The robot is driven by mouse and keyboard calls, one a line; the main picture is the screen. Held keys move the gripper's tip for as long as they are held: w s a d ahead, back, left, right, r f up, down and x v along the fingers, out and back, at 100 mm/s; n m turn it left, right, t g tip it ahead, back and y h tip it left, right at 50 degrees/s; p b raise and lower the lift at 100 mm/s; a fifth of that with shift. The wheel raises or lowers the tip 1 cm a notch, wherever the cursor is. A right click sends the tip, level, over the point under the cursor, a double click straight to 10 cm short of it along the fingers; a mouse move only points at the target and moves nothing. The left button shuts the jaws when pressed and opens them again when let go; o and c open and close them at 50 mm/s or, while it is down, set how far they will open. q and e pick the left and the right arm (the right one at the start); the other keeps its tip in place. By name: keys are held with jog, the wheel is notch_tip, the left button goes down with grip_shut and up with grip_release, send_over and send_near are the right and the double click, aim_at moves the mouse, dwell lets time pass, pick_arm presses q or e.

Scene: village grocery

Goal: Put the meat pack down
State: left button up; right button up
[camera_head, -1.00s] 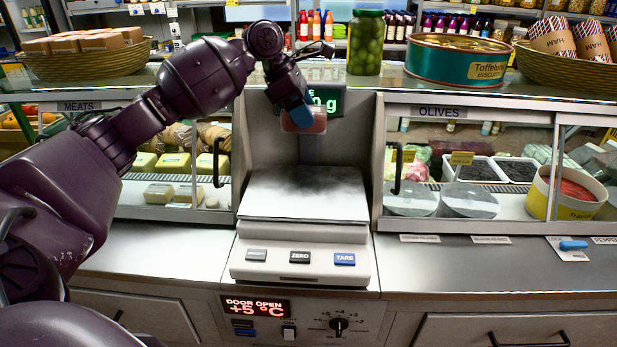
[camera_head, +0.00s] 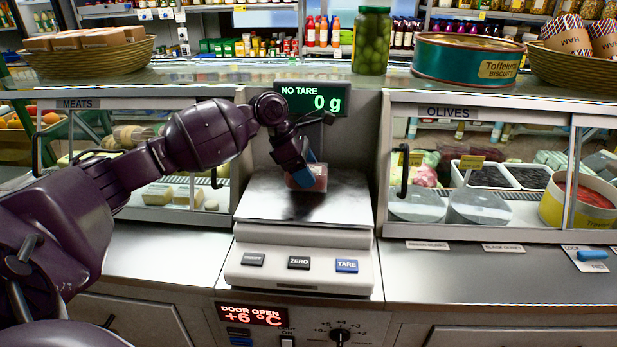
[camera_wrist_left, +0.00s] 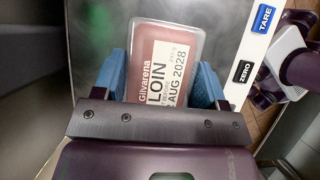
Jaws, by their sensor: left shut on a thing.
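The meat pack (camera_head: 318,177) is a small clear-topped tray with reddish meat. My left gripper (camera_head: 305,176) is shut on it, low over the steel pan of the weighing scale (camera_head: 345,205). The display (camera_head: 313,100) reads NO TARE and 0 g. I cannot tell whether the pack touches the pan. In the left wrist view the pack (camera_wrist_left: 165,65) lies between the two blue fingers (camera_wrist_left: 160,80), its label showing LOIN and AUG 2028. My right gripper is not in the head view.
Glass cases marked MEATS (camera_head: 80,104) and OLIVES (camera_head: 445,112) flank the scale. A jar of green olives (camera_head: 371,42) and a biscuit tin (camera_head: 466,60) stand on the upper shelf. The steel counter (camera_head: 480,275) at the right is mostly clear.

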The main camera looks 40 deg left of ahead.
pick_arm(q)
jog(key=shift+f, duration=0.75)
jog(key=o, duration=1.1)
jog(key=shift+c, duration=0.2)
jog(key=shift+r, duration=0.1)
jog(key=p+v, duration=0.1)
jog(key=v, duration=0.5)
jog(key=shift+d+p, duration=0.15)
jog(key=shift+p, duration=0.15)
jog(key=p+v, duration=0.1)
jog(key=v, duration=0.5)
